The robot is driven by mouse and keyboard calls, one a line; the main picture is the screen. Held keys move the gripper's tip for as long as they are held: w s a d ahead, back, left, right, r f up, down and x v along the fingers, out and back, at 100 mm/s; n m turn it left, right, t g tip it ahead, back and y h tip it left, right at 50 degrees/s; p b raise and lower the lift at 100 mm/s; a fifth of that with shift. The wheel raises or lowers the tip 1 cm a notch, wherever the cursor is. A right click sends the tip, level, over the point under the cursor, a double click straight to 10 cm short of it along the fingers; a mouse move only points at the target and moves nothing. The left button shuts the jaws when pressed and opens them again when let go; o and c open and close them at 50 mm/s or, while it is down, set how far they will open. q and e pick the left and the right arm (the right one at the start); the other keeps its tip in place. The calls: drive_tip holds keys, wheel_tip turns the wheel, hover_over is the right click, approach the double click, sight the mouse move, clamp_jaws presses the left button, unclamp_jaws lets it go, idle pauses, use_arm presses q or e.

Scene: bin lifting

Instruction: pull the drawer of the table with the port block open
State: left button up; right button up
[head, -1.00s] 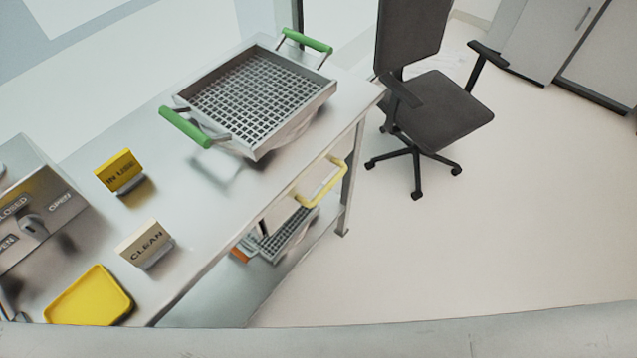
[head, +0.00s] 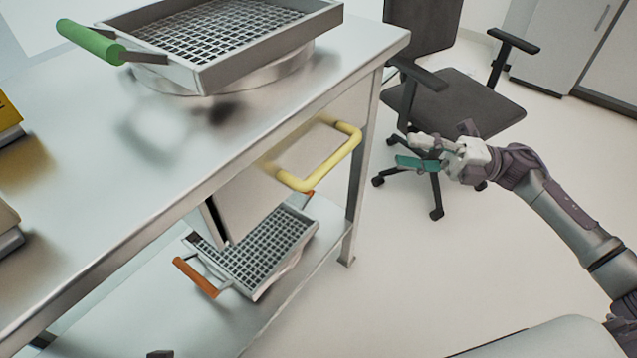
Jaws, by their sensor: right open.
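The steel table (head: 90,125) fills the left of the head view. Under its top is the drawer (head: 245,190), a pale front with a yellow bar handle (head: 338,170) sticking out toward the room. The drawer looks shut, though its edges are hard to make out. My right gripper (head: 412,152) is open and empty, with a teal pad showing. It is in the air to the right of the handle, apart from it. The port block is out of view now, as is my left gripper.
A grated tray with a green handle (head: 92,42) stands on the tabletop. Another grated tray with orange handles (head: 196,278) sits on the lower shelf. A dark office chair (head: 455,105) stands behind my right gripper. Open floor (head: 420,265) lies right of the table.

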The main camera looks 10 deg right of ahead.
sight(334, 155)
drive_tip(key=a+g, duration=0.1)
drive_tip(key=a, duration=0.4)
drive_tip(key=a+r+n, duration=0.1)
drive_tip(key=a, duration=0.3)
drive_tip(key=a+r+n+g, duration=0.1)
drive_tip(key=a, duration=0.4)
drive_tip(key=shift+s+a+g, duration=0.1)
drive_tip(key=shift+a+g, duration=0.2)
drive_tip(key=shift+a, duration=0.05)
use_arm(q)
drive_tip(key=shift+s+a+r, duration=0.2)
drive_tip(key=shift+s+r, duration=0.3)
drive_tip(key=shift+s, duration=0.05)
use_arm(e)
clamp_jaws()
